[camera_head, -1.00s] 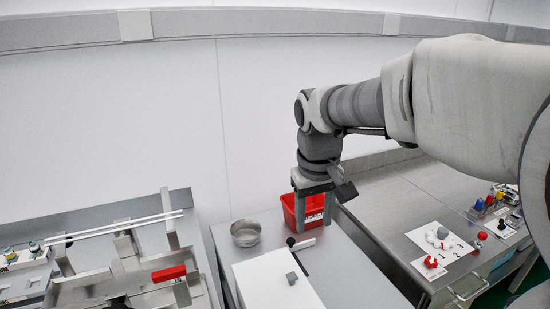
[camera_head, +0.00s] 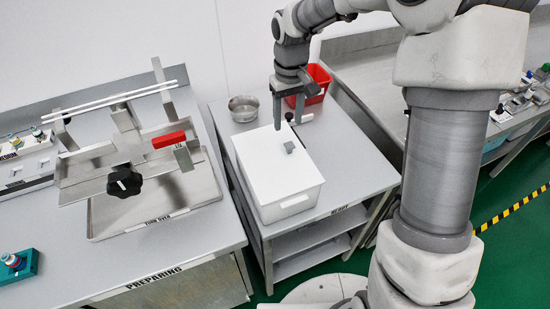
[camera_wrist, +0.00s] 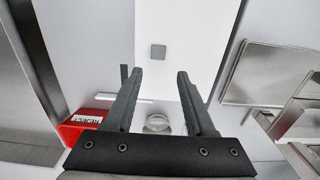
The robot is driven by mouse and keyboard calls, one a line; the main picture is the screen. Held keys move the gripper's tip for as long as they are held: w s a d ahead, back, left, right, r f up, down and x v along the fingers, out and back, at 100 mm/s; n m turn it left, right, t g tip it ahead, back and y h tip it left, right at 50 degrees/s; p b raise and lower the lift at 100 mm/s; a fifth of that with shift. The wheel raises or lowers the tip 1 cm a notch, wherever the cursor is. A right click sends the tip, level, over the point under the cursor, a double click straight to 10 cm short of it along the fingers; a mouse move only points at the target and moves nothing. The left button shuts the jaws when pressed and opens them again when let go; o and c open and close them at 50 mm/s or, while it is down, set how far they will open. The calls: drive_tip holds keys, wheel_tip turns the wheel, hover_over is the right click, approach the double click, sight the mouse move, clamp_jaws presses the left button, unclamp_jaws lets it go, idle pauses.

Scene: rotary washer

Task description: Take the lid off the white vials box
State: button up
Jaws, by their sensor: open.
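The white vials box (camera_head: 290,204) stands on the middle table with its flat white lid (camera_head: 266,162) on top. A small grey square knob (camera_head: 289,147) sits on the lid. In the wrist view the lid (camera_wrist: 180,80) shows as a white panel, with the grey knob (camera_wrist: 158,51) ahead of and between the finger lines. My gripper (camera_head: 287,112) is open and empty, fingers pointing down, near the far end of the box. In the wrist view the fingers (camera_wrist: 160,75) are apart and do not touch the knob.
A red reject bin (camera_head: 318,83) and a metal bowl (camera_head: 243,108) stand behind the box. A dark-ended white tool (camera_head: 304,118) lies beside it. At left is a metal rack with a black knob (camera_head: 125,182). The table right of the box is clear.

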sight(290, 145)
wheel_tip(290, 145, down, 3)
drive_tip(key=f, duration=0.4)
drive_tip(key=shift+s+d, duration=0.35)
drive_tip(key=shift+f, duration=0.6)
clamp_jaws()
idle(0.7)
